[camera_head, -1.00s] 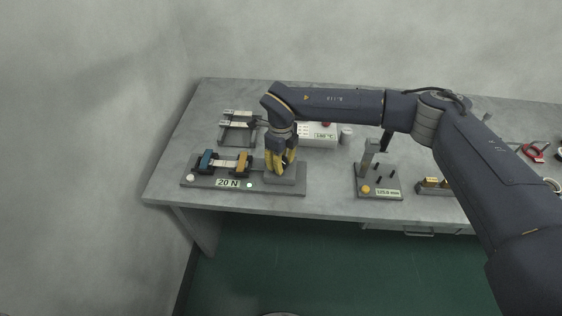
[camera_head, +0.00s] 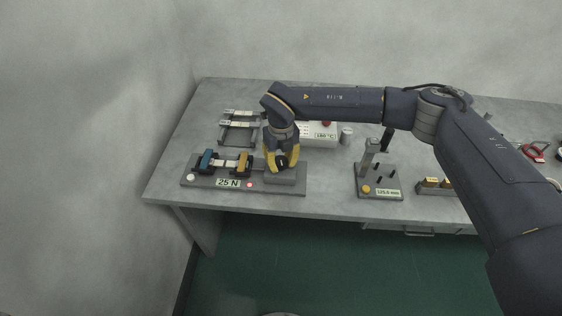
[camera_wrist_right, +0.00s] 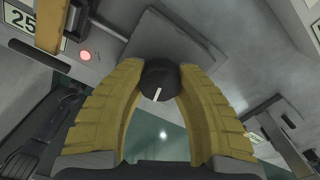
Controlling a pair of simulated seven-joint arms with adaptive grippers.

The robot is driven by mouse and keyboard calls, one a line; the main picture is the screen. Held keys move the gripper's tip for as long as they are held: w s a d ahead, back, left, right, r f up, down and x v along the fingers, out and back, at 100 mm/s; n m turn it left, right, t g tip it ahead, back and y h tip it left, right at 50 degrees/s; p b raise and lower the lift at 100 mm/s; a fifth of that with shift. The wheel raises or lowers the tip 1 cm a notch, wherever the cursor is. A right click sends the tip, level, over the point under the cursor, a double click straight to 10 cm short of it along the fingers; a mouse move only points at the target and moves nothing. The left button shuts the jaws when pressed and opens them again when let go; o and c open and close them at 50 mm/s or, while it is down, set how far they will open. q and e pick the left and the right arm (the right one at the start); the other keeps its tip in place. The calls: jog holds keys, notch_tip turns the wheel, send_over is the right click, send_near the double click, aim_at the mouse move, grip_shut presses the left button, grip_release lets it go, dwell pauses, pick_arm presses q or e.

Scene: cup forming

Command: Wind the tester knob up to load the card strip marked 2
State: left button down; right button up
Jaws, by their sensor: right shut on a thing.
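The tester (camera_head: 205,181) is a long grey base near the front left edge of the bench. A blue clamp (camera_head: 205,161) and an orange clamp (camera_head: 243,163) on it hold a pale card strip (camera_head: 224,164) between them; no mark on it is legible. Its display (camera_head: 228,183) reads 25 N, and a lamp (camera_wrist_right: 85,56) beside it glows red. My right gripper (camera_head: 281,162) is over the block at the tester's right end. In the right wrist view its yellow fingers are shut on the black knob (camera_wrist_right: 160,78), whose white line shows. My left gripper is not in view.
A rack (camera_head: 238,128) with pale strips stands behind the tester. A white box (camera_head: 319,134) reading 180 °C and a small cylinder (camera_head: 346,136) are behind my gripper. A gauge stand (camera_head: 378,183) is to the right, with bare bench between it and the tester.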

aim_at(281, 161)
jog(key=shift+s+f, duration=0.1)
jog(key=shift+f, duration=0.05)
jog(key=o, duration=1.3)
notch_tip(281, 161, up, 12)
dwell(1.4)
